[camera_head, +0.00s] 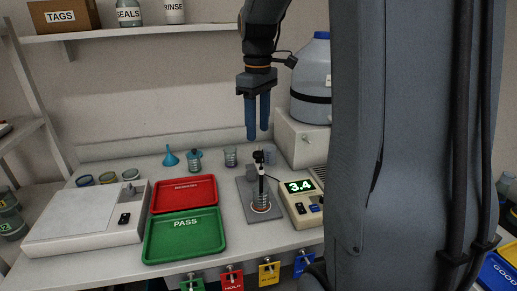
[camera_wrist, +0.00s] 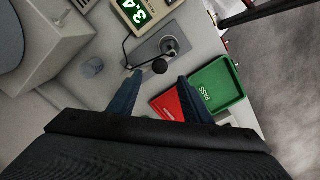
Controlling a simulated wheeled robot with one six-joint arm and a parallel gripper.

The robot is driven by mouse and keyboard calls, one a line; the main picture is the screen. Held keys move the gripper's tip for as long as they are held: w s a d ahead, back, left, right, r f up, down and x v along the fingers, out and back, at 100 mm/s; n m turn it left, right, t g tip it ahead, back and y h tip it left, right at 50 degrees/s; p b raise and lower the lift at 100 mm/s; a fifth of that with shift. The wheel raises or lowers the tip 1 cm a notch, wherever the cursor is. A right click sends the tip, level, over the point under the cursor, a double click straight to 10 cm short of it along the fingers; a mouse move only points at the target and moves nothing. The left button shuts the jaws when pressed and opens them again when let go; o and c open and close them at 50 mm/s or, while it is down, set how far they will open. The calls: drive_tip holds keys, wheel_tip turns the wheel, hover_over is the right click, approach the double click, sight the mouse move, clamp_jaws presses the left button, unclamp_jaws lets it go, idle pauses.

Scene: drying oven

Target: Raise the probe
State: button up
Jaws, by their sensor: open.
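The probe (camera_head: 262,186) is a slim dark rod with a black top, upright on a grey stand (camera_head: 247,213). Its lower end goes into a small container on the stand; how deep I cannot tell. A cable runs from it to a meter (camera_head: 300,205) with a green "3.4" display. The fingers also show in the wrist view (camera_wrist: 160,100), on either side below the black top.
A red tray (camera_head: 158,205) and a green PASS tray (camera_head: 148,250) lie left of the stand. A large blue-grey jug (camera_head: 312,70) stands on a box (camera_head: 290,128) behind right. Small jars and a blue funnel (camera_head: 170,157) stand behind. My arm hides the right side.

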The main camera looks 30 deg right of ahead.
sight(258, 153)
wheel_tip(258, 153, down, 7)
drive_tip(key=shift+f+p, duration=0.15)
drive_tip(key=shift+p, duration=0.55)
drive_tip(key=shift+d, duration=0.1)
clamp_jaws()
